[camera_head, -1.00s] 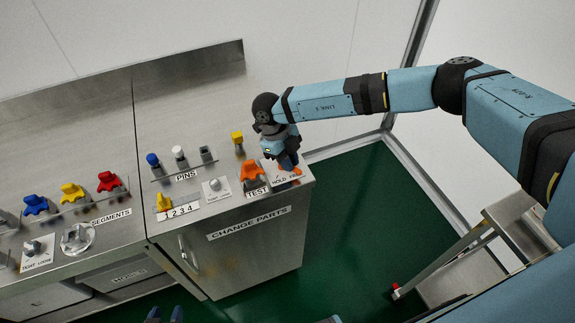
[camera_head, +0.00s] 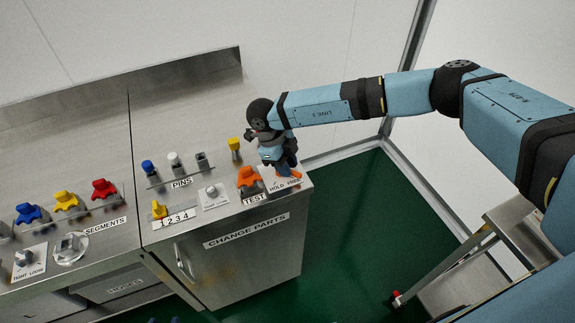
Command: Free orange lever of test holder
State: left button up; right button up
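My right gripper (camera_head: 288,168) points down at the right end of the steel bench top. It is above the plate labelled HOLD (camera_head: 283,186). A small bit of orange (camera_head: 297,179) shows just below its fingers, seemingly the orange lever. The gripper hides most of this spot, so I cannot tell whether the fingers touch or grip it. An orange part (camera_head: 248,177) stands on a grey block beside the TEST label (camera_head: 254,198), just left of the gripper. Small dark tips at the bottom edge may belong to my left gripper, but too little shows to tell.
A yellow-topped peg (camera_head: 234,145) stands behind the orange part. Several pins (camera_head: 175,162), a white dial plate (camera_head: 213,196) and a yellow pointer (camera_head: 158,209) lie to the left. Farther left are coloured segments (camera_head: 66,201).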

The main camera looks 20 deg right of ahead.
jog(key=shift+o, duration=0.9)
jog(key=b+v, duration=0.1)
jog(key=v, duration=1.3)
jog(key=shift+b, duration=0.3)
jog(key=shift+f, duration=0.15)
